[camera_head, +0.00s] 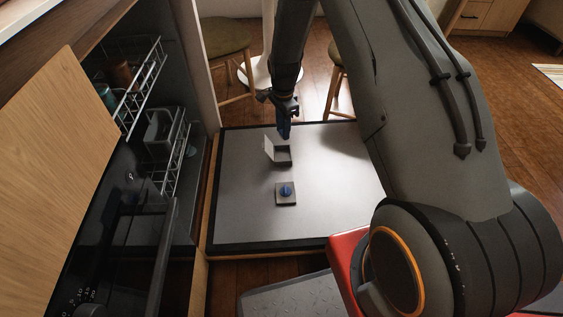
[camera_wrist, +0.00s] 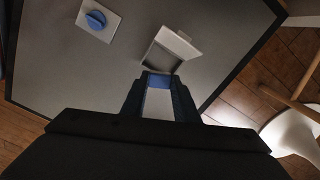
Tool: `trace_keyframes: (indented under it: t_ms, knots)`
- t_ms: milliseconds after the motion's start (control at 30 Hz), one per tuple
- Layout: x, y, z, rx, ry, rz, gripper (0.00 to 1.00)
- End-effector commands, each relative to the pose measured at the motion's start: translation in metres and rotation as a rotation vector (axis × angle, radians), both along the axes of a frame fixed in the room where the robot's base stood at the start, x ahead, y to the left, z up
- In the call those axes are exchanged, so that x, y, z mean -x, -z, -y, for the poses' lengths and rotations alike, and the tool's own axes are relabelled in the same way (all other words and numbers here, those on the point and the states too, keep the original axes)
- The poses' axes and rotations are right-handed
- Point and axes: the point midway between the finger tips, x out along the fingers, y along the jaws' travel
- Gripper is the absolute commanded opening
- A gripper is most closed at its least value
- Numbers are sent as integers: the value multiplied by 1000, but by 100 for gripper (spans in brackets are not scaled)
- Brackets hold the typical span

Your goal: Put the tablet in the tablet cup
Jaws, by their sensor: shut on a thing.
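My gripper (camera_head: 284,128) points down just above the tablet cup, a small square well with a raised lid (camera_head: 282,155) on a flat grey panel. The wrist view shows the tablet, with a blue end (camera_wrist: 159,81) and a pale body, between the two dark blue fingers. The gripper is shut on it. The tablet cup (camera_wrist: 163,59) lies just beyond the fingertips in that view, its pale lid (camera_wrist: 178,42) standing open. The tablet seems above or at the edge of the cup, apart from its inside; I cannot tell the exact height.
A square plate with a round blue knob (camera_head: 286,191) sits nearer me on the grey panel (camera_head: 335,205). At left is an open dishwasher with wire racks (camera_head: 150,85) holding cups. Stools (camera_head: 225,45) stand behind the panel. Most of the panel is bare.

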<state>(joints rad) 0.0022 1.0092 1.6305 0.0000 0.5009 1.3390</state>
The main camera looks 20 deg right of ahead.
Motion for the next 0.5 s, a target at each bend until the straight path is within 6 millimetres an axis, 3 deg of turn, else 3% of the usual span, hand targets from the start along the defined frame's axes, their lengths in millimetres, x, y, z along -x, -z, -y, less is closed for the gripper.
trace_keyframes:
  t_ms: [267, 500]
  knots:
    - [-6, 21, 0, 0, 35, -1, 6]
    - [-5, 63, 0, 0, 34, -2, 6]
